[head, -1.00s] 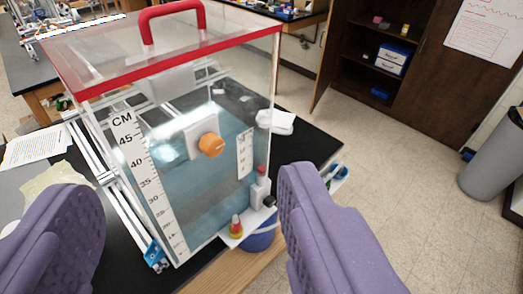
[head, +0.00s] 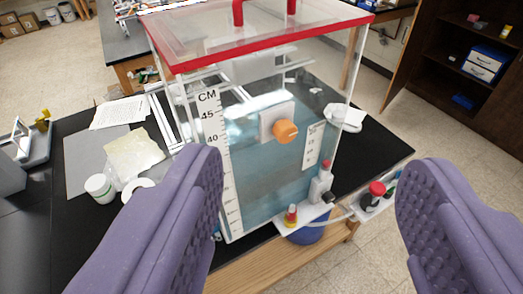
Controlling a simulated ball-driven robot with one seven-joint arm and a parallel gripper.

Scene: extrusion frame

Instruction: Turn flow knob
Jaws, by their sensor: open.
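An orange knob (head: 286,131) sits on a pale square plate (head: 266,122) on the front of a clear tank (head: 262,190) with blue-tinted contents. Which control is the flow knob is not marked. A red-capped valve (head: 377,188) stands further right, and a red and yellow piece (head: 291,214) sits on the white ledge. My gripper (head: 312,168) has purple ribbed fingers, wide apart and empty. The orange knob appears between and beyond them, untouched.
The tank has a red-rimmed lid (head: 260,38) and a CM scale. It stands on a black bench (head: 75,245). Papers (head: 118,112) and a white jar (head: 99,187) lie to the left. A blue container (head: 307,234) is below the ledge. Open floor is at right.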

